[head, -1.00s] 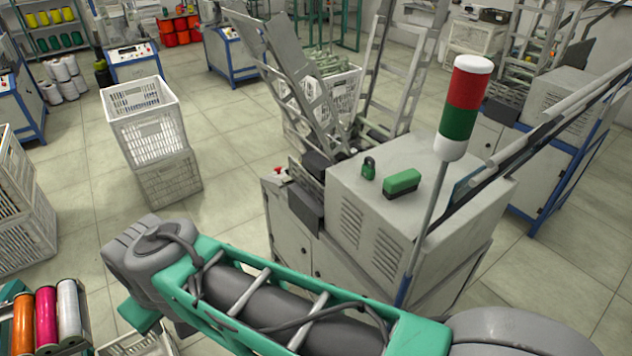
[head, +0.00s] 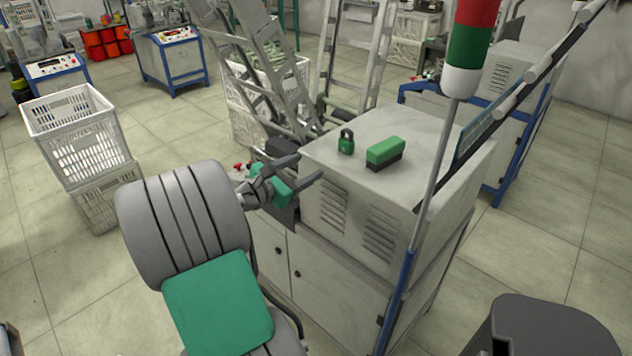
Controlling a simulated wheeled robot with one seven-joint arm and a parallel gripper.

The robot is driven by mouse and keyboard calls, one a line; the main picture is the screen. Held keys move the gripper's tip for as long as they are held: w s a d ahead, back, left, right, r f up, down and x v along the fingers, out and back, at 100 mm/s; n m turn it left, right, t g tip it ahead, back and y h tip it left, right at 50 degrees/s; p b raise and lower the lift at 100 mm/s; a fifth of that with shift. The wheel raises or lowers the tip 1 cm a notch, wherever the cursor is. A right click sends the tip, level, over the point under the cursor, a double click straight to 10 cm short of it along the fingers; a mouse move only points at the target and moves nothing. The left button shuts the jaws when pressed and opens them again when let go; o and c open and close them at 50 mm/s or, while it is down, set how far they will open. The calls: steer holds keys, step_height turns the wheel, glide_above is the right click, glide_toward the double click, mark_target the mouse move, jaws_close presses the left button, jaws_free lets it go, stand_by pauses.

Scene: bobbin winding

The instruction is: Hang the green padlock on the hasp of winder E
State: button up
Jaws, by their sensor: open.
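The green padlock (head: 346,141) stands upright on the grey top of the winder machine (head: 400,135), near its left edge. Its dark shackle points up. My gripper (head: 303,172) is open and empty, with its grey fingers pointing right beside the machine's left front corner. It is left of and nearer than the padlock, apart from it. I cannot make out a hasp or a letter label on the machine; my arm hides part of its front left side.
A green block-shaped brush (head: 385,151) lies right of the padlock. A signal tower (head: 470,50) on a thin pole rises in front of the machine's right side. White stacked crates (head: 80,140) stand on the floor at left. Metal frames (head: 262,70) rise behind the machine.

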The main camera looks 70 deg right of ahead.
mark_target(344, 148)
steer(key=s, duration=0.1)
steer(key=s+d+n+g, duration=0.1)
steer(key=s+n+h, duration=0.1)
steer(key=shift+s+d+r, duration=0.1)
steer(key=shift+d+r, duration=0.2)
steer(key=shift+r, duration=0.05)
steer(key=shift+s+d+r+g, duration=0.1)
steer(key=shift+s+d+g, duration=0.1)
steer(key=shift+g, duration=0.2)
steer(key=x, duration=0.6)
steer(key=shift+d+r+p, duration=0.3)
steer(key=shift+d+p, duration=0.05)
steer(key=shift+d, duration=0.05)
steer(key=shift+s+d+f+p, duration=0.25)
steer(key=shift+s+d+p, duration=0.05)
steer(key=shift+d, duration=0.4)
steer(key=shift+c, duration=0.3)
jaws_close()
step_height(344, 148, up, 5)
steer(key=p, duration=0.6)
steer(key=shift+r, duration=0.1)
